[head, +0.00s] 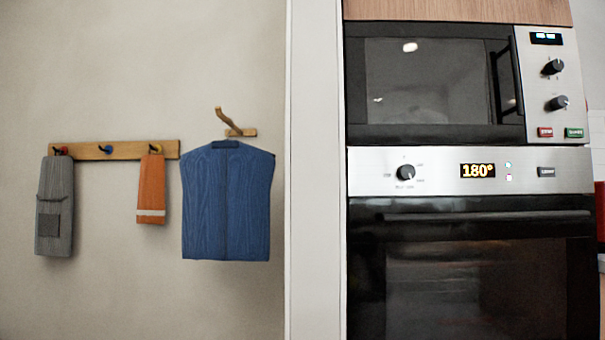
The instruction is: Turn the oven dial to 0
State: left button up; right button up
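The oven (364,181) is built into a cabinet at the right of the head view, with a steel control panel and a dark glass door. Its dial (406,172) is a round black knob at the left of the panel, with small printed marks around it that are too small to read. The panel's display (477,171) reads 180° in yellow digits. Neither of my grippers is in view.
A microwave (518,100) with two knobs sits directly above the oven. The oven door handle (480,216) runs below the panel. On the left wall hang a blue garment (227,205), an orange towel (151,188) and a grey cloth (54,205). Nothing visible blocks the dial.

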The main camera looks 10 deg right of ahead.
aim_at(406, 172)
jog(key=u, duration=0.9)
jog(key=i, duration=1.55)
jog(key=z, duration=1.2)
